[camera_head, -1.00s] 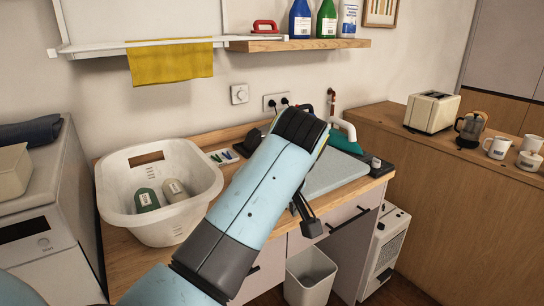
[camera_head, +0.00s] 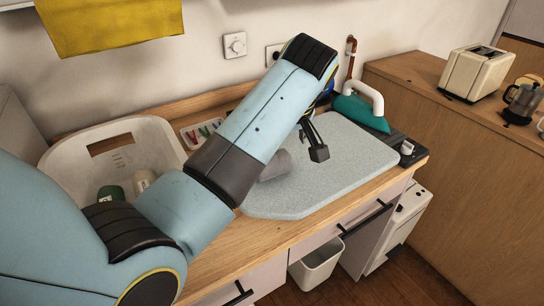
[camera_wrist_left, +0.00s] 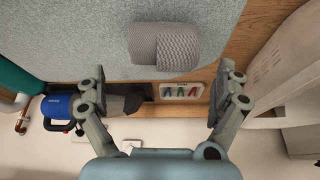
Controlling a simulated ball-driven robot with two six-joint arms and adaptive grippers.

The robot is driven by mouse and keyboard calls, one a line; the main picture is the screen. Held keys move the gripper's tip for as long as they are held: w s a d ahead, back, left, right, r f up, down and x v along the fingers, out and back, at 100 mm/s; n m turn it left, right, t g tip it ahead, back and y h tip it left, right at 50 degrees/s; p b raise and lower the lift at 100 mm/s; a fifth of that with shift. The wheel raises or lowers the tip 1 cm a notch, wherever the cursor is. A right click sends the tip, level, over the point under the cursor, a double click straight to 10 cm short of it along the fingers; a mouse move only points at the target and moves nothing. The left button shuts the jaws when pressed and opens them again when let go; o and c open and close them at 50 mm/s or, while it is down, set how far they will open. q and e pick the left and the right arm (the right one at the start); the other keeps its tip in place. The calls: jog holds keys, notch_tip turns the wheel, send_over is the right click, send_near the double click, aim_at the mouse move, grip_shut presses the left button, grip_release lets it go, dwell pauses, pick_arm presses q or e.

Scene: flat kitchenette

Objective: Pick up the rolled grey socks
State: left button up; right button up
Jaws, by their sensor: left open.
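The rolled grey socks (camera_wrist_left: 163,46) lie on the grey padded board (camera_wrist_left: 75,30), in the upper middle of the left wrist view. In the head view the socks (camera_head: 276,165) are partly hidden behind my left arm, on the left part of the board (camera_head: 350,175). My left gripper (camera_wrist_left: 162,68) is open and empty, its two fingers spread wide on either side of the socks' position in the wrist view, apart from them. In the head view one finger of the left gripper (camera_head: 314,143) shows over the board; the rest is hidden. My right gripper is not in view.
A white laundry basket (camera_head: 65,158) with bottles stands left. A peg tray (camera_head: 200,131) lies behind the socks. A teal iron (camera_head: 358,113) stands at the board's back right. A blue-and-black appliance (camera_wrist_left: 62,106) is near the wall. A bin (camera_head: 318,266) stands below.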

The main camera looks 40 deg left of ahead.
pick_arm(q)
jog(key=shift+a+f, duration=0.2)
jog(key=shift+f, duration=0.35)
jog(key=shift+w+a+f, duration=0.15)
jog(key=shift+f, duration=0.2)
jog(key=p+x, duration=0.1)
jog(key=x, duration=0.3)
jog(key=shift+a+f, duration=0.1)
jog(key=shift+f, duration=0.15)
jog(key=shift+a+f, duration=0.1)
jog(key=shift+f, duration=0.35)
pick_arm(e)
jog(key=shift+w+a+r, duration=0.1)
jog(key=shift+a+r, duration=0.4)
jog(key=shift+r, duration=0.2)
pick_arm(q)
jog(key=c, duration=1)
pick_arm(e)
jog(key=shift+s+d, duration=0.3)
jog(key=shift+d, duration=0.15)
pick_arm(q)
jog(key=shift+o, duration=0.2)
